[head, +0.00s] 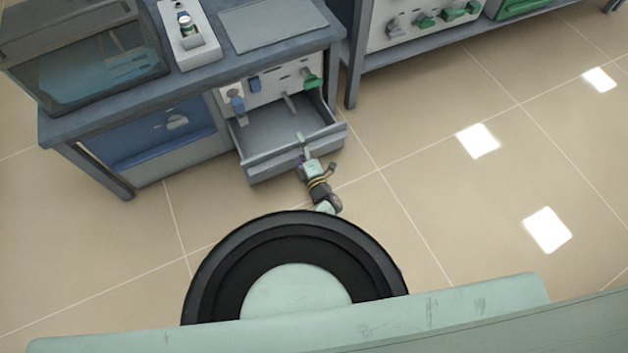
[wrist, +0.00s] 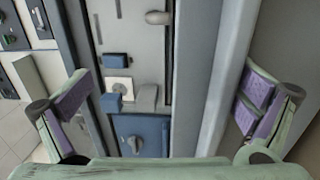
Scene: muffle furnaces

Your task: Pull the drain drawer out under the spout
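The grey drain drawer (head: 262,162) stands pulled out of the bench, its empty inside showing. The spout (head: 289,103), a thin grey rod on the panel above, sticks out over the drawer's interior. My gripper (head: 303,150) is at the drawer's front, right of its middle, reaching over the top edge. In the wrist view my gripper (wrist: 170,98) is open, with the purple-padded fingers wide apart. A grey drawer wall (wrist: 228,75) runs between them, nearer the right finger. I cannot tell whether either finger touches the drawer.
A blue cabinet door (head: 160,125) is left of the drawer. A second bench (head: 400,55) stands to the right. The tiled floor (head: 430,200) on the right is clear.

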